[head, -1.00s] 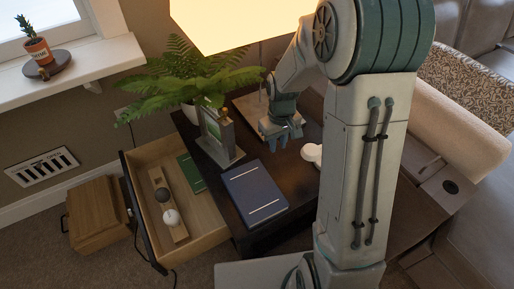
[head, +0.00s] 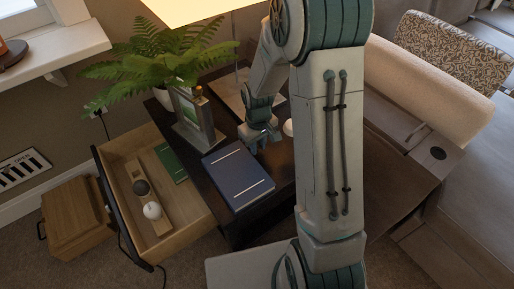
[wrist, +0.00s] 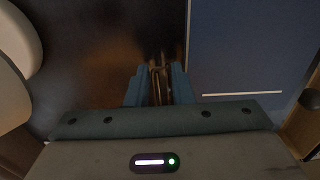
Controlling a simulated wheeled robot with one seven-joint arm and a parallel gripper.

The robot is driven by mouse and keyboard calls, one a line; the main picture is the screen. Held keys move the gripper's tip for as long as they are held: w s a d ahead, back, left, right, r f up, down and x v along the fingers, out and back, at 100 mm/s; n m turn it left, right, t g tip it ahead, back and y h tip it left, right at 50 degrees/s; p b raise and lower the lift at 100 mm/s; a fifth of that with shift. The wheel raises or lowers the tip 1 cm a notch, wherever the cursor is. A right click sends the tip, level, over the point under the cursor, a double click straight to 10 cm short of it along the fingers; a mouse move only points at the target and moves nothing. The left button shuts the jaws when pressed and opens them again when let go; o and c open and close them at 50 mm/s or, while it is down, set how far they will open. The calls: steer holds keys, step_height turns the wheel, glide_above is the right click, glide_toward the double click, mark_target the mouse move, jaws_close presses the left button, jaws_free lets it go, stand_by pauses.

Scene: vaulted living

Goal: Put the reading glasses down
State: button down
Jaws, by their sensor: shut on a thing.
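My gripper (head: 262,138) is over the dark side table (head: 226,220), just behind the blue book (head: 238,176). In the wrist view my gripper (wrist: 159,88) is shut on a thin, brownish, wire-like thing, seemingly the reading glasses (wrist: 157,76). Only a small part of them shows between the fingers, and they cannot be made out in the head view. The blue book (wrist: 245,50) lies just right of the fingers in the wrist view, with dark tabletop (wrist: 95,55) to the left. I cannot tell whether the glasses touch the table.
A picture frame (head: 195,120) and a fern (head: 160,65) stand behind the book. A white object (head: 288,128) sits right of my gripper. Bare tabletop lies beside the blue book.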

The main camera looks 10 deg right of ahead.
steer(key=shift+f, duration=0.45)
steer(key=shift+f, duration=0.2)
steer(key=c, duration=1.5)
jaws_free()
steer(key=shift+c, duration=0.2)
